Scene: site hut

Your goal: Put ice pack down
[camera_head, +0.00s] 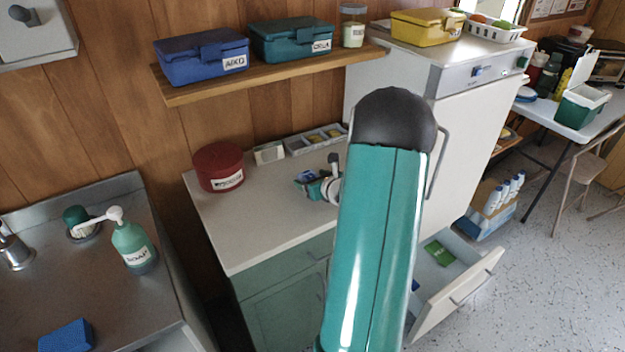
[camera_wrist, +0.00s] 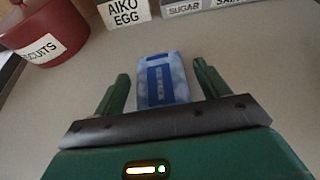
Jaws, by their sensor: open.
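The ice pack (camera_wrist: 164,82) is a small blue-and-white slab with a printed label, seen in the wrist view lying on the pale counter (camera_wrist: 245,55). My gripper (camera_wrist: 161,74) is open, with one green finger on each side of the pack and a visible gap to each. The pack's near end is hidden behind the gripper's dark front edge. In the head view, my gripper (camera_head: 312,182) is low over the counter (camera_head: 250,232), and my arm covers part of the area to its right.
A red biscuits tin (camera_head: 218,166), a small labelled box (camera_head: 268,153) and a grey divided tray (camera_head: 318,139) stand along the counter's back. A white fridge (camera_head: 470,130) stands to the right, with a pulled-out drawer (camera_head: 462,290) below. A shelf (camera_head: 270,73) with lunch boxes hangs above.

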